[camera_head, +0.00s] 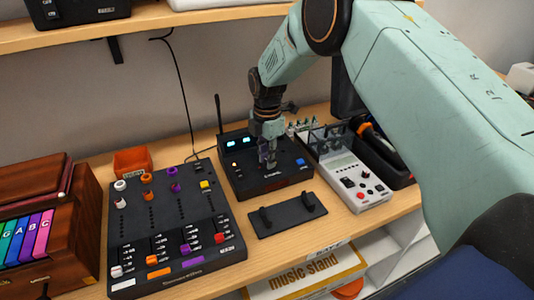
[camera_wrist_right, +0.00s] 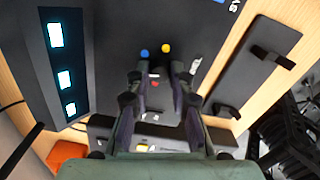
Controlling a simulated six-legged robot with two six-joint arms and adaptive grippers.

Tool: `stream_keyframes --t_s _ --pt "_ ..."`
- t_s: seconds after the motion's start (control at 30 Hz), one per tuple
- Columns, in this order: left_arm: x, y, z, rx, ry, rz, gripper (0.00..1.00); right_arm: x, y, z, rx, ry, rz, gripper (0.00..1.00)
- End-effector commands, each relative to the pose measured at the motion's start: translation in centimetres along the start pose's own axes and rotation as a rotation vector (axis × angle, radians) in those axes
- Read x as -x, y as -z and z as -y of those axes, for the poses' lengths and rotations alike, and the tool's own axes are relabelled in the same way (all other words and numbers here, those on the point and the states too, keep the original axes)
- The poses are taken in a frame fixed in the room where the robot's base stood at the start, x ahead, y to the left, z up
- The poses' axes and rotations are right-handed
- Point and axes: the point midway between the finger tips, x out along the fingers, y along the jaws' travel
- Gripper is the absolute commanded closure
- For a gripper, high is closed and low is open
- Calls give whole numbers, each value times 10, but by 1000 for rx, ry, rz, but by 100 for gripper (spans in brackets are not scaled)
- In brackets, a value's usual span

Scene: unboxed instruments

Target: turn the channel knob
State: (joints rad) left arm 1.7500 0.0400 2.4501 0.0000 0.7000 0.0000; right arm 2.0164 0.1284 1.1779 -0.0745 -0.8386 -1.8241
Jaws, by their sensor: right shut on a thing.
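The black radio-like unit (camera_head: 240,181) stands on the wooden shelf in the middle of the head view, with lit blue displays on its upright back and an antenna at its left. My right gripper (camera_head: 267,160) points down onto its top panel. In the right wrist view the two fingers of the gripper (camera_wrist_right: 159,72) are close about a small part on the unit's dark panel (camera_wrist_right: 190,25). I take this part to be the channel knob; the fingers largely hide it. My left gripper is not in view.
A mixer panel (camera_head: 190,215) with coloured knobs and sliders lies to the left. A small black stand (camera_head: 287,215) lies in front of the unit. A white instrument (camera_head: 345,168) is to its right. An orange box (camera_head: 132,160) and an upper shelf (camera_head: 180,22) are behind.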

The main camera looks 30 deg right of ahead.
Motion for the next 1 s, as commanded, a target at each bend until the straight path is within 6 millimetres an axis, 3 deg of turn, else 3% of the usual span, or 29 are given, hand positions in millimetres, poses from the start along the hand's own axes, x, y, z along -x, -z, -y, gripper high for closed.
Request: stream_keyframes --t_s 0.4,1.0 --pt "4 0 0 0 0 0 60 4 -1 -3 229 -9 4 100" --pt "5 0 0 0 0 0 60 4 -2 -4 280 -11 5 100"
